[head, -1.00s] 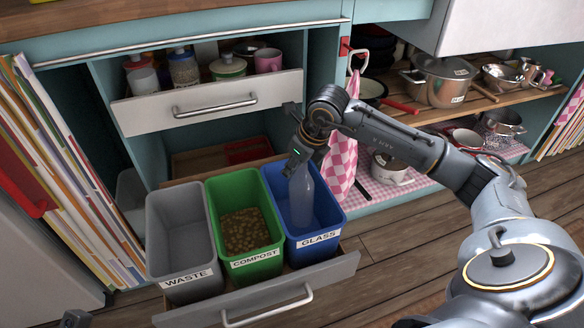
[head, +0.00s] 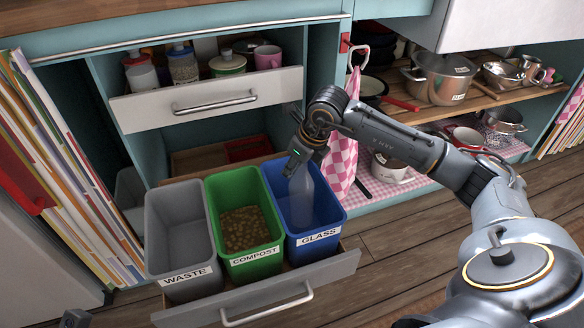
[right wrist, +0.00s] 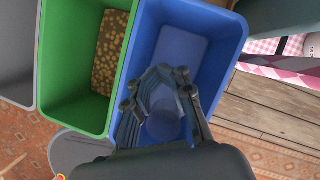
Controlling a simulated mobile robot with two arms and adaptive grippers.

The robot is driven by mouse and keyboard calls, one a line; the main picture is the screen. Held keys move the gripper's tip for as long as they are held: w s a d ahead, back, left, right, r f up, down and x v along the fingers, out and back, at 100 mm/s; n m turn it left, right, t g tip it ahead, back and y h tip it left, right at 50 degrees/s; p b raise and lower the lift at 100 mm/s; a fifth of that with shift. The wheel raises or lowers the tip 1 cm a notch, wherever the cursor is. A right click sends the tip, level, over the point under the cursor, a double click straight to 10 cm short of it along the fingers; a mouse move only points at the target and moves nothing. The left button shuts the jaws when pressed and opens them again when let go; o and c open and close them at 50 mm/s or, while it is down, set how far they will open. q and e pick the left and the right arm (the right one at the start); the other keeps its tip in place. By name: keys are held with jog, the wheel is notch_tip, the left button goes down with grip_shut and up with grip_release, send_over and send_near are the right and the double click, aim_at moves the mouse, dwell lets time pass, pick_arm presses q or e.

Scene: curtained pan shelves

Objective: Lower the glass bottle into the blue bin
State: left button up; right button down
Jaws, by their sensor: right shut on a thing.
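The glass bottle (head: 301,198) is translucent, pale blue-grey and upright inside the blue bin (head: 333,222), which is labelled GLASS. My right gripper (head: 298,163) points down over the bin and is shut on the bottle's upper part. In the right wrist view, the gripper's fingers (right wrist: 160,105) reach around the bottle (right wrist: 165,122), within the blue bin's walls (right wrist: 222,62). Whether the bottle touches the bin's floor cannot be told. A small dark piece at the lower left edge of the head view may be part of my left gripper (head: 75,318); its jaws cannot be made out.
The green COMPOST bin (head: 255,262) with brown contents and the empty grey WASTE bin (head: 176,283) stand left of the blue bin in a pulled-out drawer (head: 335,270). A jar drawer (head: 150,115) is above. A pink checked towel (head: 343,160) hangs close right.

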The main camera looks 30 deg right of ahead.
jog(key=shift+f+b, duration=0.3)
jog(key=shift+f, duration=0.2)
dwell(0.3)
jog(key=c, duration=1.1)
grip_release()
jog(key=shift+c, duration=0.2)
jog(key=v, duration=1.2)
